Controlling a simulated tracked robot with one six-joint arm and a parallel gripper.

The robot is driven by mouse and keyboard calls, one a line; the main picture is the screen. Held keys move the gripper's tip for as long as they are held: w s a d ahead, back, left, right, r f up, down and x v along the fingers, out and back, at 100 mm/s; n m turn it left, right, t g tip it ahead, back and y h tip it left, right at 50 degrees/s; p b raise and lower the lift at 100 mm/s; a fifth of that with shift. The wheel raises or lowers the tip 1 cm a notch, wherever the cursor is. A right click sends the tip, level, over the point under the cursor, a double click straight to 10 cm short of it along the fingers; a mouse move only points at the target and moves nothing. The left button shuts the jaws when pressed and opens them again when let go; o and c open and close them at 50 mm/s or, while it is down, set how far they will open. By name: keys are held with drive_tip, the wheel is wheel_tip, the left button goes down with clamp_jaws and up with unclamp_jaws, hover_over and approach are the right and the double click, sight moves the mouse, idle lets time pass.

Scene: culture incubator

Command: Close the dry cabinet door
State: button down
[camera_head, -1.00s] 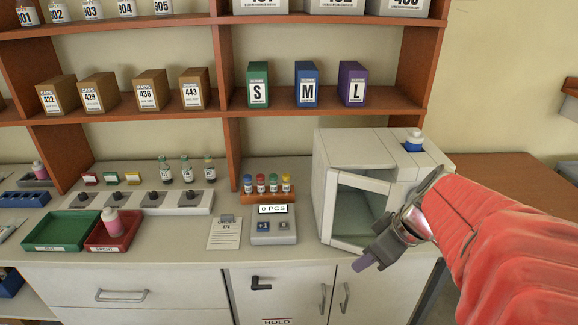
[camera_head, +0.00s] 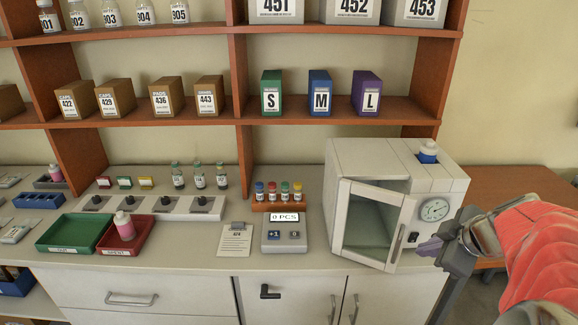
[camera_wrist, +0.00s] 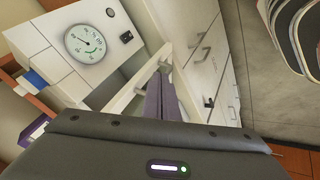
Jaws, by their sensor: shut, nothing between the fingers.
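The dry cabinet (camera_head: 357,155) is a white box at the right end of the counter. Its glass-paned door (camera_head: 347,244) is ajar, with its free right edge standing out toward me and a gap showing at the top. A round dial (camera_head: 434,209) is on the front panel right of the door; it also shows in the wrist view (camera_wrist: 84,44). My gripper (camera_head: 429,247) is shut and empty, just right of the door's free edge. In the wrist view its purple fingers (camera_wrist: 162,98) are beside the white door frame (camera_wrist: 132,88); I cannot tell whether they touch.
A counting scale (camera_head: 284,246) and a rack of coloured-cap vials (camera_head: 278,205) stand left of the cabinet. Cupboard handles (camera_head: 354,309) stick out below. Shelves with boxes rise behind.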

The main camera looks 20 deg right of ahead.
drive_tip(key=x, duration=1)
drive_tip(key=shift+w+a, duration=0.1)
drive_tip(key=shift+w, duration=0.05)
idle(0.3)
